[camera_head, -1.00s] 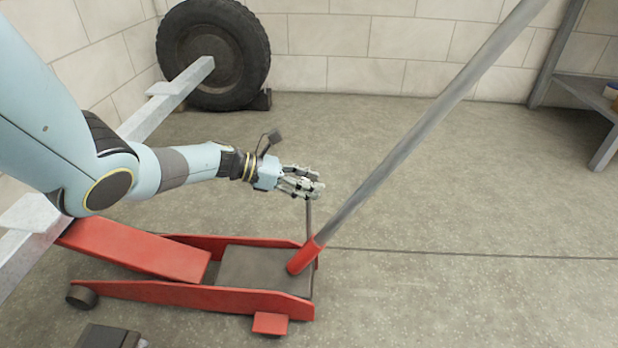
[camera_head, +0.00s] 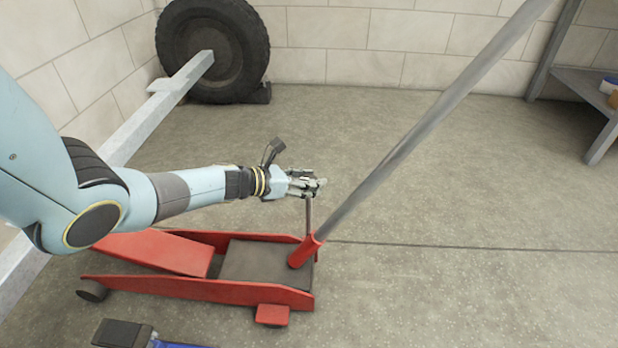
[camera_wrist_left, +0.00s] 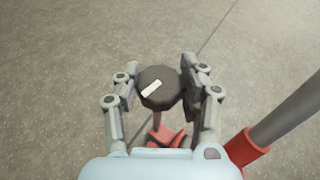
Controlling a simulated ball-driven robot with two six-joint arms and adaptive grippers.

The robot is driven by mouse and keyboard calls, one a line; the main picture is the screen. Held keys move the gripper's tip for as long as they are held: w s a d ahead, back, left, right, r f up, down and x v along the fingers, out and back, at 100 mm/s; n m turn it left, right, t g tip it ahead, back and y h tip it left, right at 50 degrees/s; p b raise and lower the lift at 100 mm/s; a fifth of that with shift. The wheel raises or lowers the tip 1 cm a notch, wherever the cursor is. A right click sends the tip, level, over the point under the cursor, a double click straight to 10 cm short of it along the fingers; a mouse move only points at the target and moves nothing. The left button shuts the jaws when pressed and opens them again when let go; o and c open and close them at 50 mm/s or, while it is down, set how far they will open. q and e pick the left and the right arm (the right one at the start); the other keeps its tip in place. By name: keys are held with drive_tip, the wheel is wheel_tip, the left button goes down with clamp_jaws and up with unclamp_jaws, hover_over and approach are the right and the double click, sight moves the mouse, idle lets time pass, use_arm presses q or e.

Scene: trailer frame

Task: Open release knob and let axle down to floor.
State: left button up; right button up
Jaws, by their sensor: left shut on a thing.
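A red floor jack (camera_head: 200,291) stands on the floor, with its lift arm (camera_head: 155,250) under my left arm. A long grey handle (camera_head: 420,140) rises from its red socket to the upper right. The axle (camera_head: 135,130) is a pale grey beam running from the wheel toward the lower left; my arm hides part of it, including where it meets the jack. My left gripper (camera_head: 312,186) is shut on the dark round release knob (camera_wrist_left: 160,87), which has a white mark and tops a thin rod (camera_head: 309,215). My right gripper is out of view.
A large tyre (camera_head: 213,50) stands at the back wall with a dark chock (camera_head: 258,93) beside it. A metal shelf (camera_head: 585,88) is at the right. The floor right of the handle is clear.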

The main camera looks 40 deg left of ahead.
use_arm(q)
drive_tip(key=shift+a, duration=0.15)
drive_tip(key=o, duration=1.2)
drive_tip(key=shift+c, duration=0.2)
drive_tip(key=v, duration=1.2)
drive_tip(key=shift+s+f, duration=0.1)
drive_tip(key=shift+f, duration=0.05)
